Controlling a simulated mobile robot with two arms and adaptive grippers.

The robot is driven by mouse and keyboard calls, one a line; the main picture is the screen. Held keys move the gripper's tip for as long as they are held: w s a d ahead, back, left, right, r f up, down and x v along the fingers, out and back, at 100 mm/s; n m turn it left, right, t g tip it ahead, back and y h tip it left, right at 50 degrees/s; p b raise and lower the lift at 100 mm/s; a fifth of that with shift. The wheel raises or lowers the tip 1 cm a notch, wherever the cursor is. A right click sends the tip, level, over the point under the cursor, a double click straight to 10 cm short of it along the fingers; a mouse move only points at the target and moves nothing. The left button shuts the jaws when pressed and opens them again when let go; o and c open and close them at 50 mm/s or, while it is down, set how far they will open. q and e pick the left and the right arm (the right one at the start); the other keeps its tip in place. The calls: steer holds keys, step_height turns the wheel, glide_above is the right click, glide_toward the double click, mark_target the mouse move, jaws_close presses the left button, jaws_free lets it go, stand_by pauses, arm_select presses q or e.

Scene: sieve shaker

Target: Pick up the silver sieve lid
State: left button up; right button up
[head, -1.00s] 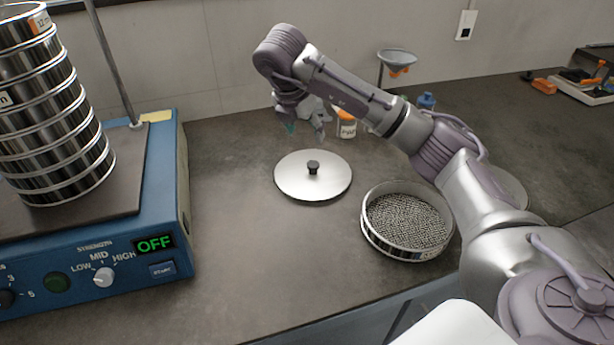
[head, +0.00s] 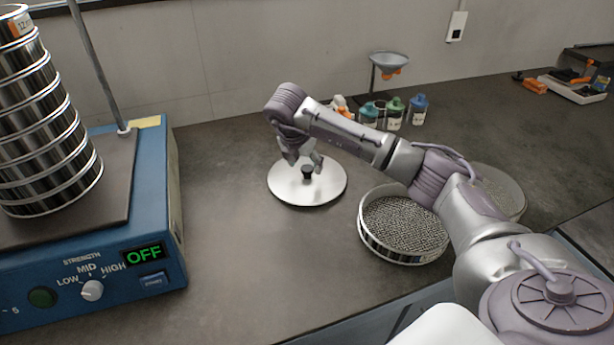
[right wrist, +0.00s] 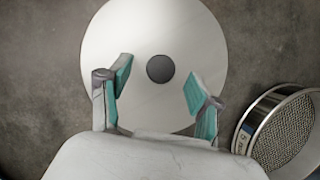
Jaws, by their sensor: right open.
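The silver sieve lid (head: 308,190) lies flat on the dark bench, a round disc with a small black knob (head: 307,172) at its centre. In the right wrist view the lid (right wrist: 155,40) fills the middle, and its knob (right wrist: 160,68) shows just beyond and between the fingertips. My right gripper (head: 302,161) is over the lid, close to the knob. In the right wrist view my right gripper (right wrist: 157,85) is open, its teal-padded fingers apart on either side of the knob's line, holding nothing. My left gripper is not in view.
A sieve with beads (head: 403,227) stands right of the lid, and it also shows in the right wrist view (right wrist: 262,118). The blue shaker (head: 165,215) with a sieve stack (head: 45,130) is at left, its display reading OFF. Bottles (head: 395,112) and a funnel (head: 389,62) are behind.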

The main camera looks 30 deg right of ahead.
mark_target(307, 168)
steer(key=shift+x, duration=1.6)
steer(key=shift+s+r, duration=0.1)
jaws_close()
